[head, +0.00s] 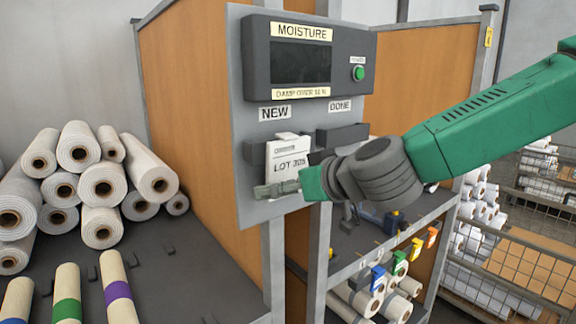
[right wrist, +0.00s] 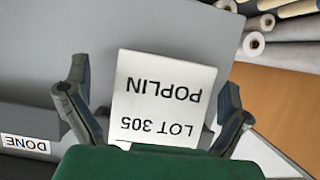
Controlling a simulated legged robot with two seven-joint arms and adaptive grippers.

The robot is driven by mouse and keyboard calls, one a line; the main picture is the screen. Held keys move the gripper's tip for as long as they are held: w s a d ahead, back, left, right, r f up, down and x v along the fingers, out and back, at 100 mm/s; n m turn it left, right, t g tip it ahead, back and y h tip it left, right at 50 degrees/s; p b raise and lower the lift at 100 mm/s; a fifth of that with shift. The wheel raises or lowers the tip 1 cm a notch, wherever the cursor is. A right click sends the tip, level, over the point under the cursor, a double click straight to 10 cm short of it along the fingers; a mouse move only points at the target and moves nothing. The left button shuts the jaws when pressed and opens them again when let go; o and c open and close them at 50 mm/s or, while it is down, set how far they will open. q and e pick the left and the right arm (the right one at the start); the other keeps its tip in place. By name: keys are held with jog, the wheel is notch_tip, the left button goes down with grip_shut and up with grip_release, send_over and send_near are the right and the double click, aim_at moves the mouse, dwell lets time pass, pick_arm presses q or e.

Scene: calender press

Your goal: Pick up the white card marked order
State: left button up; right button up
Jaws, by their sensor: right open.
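A white card (head: 287,160) printed "LOT 305" stands upright in the dark holder under the NEW label on the grey panel. A smaller line above that print is too small to read in the head view. In the right wrist view the card (right wrist: 165,85) is upside down and reads "LOT 305" and "POPLIN". My right gripper (head: 278,189) is at the card's lower part. In the right wrist view its open fingers (right wrist: 154,92) stand on either side of the card, apart from it. My left gripper is in neither view.
The DONE holder (head: 342,134) is right of the NEW holder and looks empty. A MOISTURE display box (head: 310,60) with a green button (head: 358,73) hangs above. Shelves with rolls and coloured tags (head: 399,262) stand below.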

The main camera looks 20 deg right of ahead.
jog(key=shift+w+d+f, duration=0.15)
jog(key=shift+w+d, duration=0.05)
jog(key=shift+w, duration=0.1)
jog(key=shift+s+a, duration=0.15)
jog(key=shift+a, duration=0.2)
jog(key=shift+c, duration=0.5)
jog(key=shift+a, duration=0.25)
jog(key=c, duration=0.6)
jog(key=shift+a, duration=0.2)
jog(key=shift+c, duration=1.3)
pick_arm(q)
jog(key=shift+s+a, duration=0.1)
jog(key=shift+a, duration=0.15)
pick_arm(e)
jog(key=shift+d, duration=0.1)
